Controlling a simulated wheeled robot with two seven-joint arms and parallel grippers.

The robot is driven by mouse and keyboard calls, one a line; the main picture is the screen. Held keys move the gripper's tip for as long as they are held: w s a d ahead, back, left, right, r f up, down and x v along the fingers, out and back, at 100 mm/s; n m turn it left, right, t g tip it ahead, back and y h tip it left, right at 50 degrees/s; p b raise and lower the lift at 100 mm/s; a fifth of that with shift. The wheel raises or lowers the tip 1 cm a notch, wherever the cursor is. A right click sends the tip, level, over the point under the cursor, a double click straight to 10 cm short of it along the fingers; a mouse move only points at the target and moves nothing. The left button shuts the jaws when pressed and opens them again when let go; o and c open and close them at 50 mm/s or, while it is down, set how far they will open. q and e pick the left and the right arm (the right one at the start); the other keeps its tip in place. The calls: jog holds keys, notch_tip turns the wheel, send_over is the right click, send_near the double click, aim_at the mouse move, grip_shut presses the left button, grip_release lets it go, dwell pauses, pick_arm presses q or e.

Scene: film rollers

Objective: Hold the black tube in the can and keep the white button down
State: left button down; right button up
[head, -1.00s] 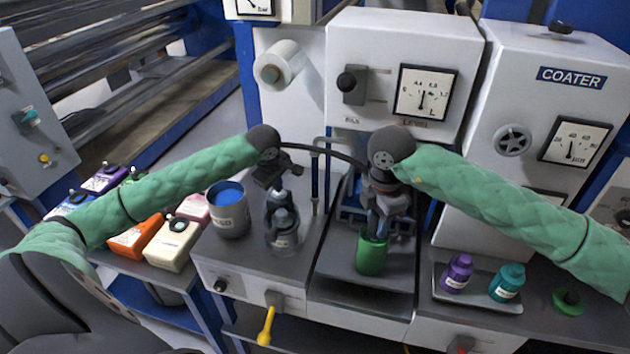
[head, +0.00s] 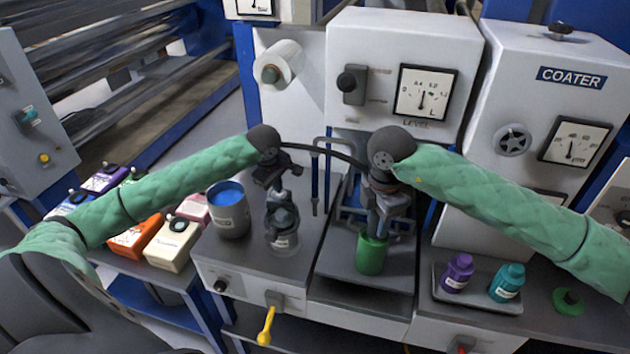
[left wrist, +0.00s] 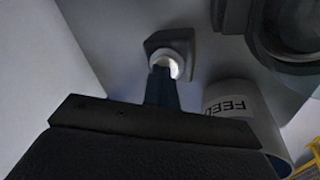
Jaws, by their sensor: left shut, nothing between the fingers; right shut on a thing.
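The green can (head: 369,258) stands upright on the middle grey tray. My right gripper (head: 374,231) is at its mouth, shut on the black tube; its fingers and wrist hide the held part. A black tube (head: 325,150) arcs between the two wrists in the head view. The white button (left wrist: 172,62) sits in a dark grey housing in the left wrist view. My left gripper (left wrist: 163,78) is shut and empty, its tips at the button and covering part of it. I cannot tell how far the button is pressed. In the head view the left gripper (head: 282,228) hides the button.
A grey can with blue contents (head: 229,215) stands left of my left gripper. A clear jar (head: 283,242) is near its tips. Purple (head: 457,273) and teal (head: 507,282) bottles stand on a tray at right. A LEVEL gauge (head: 426,92) faces me.

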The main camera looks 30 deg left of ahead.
pick_arm(q)
notch_tip(320, 180, up, 7)
dwell(1.1)
jog(key=shift+r, duration=0.1)
jog(key=a+v, duration=0.1)
jog(key=v, duration=1)
jog(key=shift+s+d+r, duration=0.2)
jog(key=shift+d+r, duration=0.2)
jog(key=shift+d, duration=0.1)
pick_arm(e)
jog(key=o, duration=1)
pick_arm(q)
jog(key=shift+f, duration=0.1)
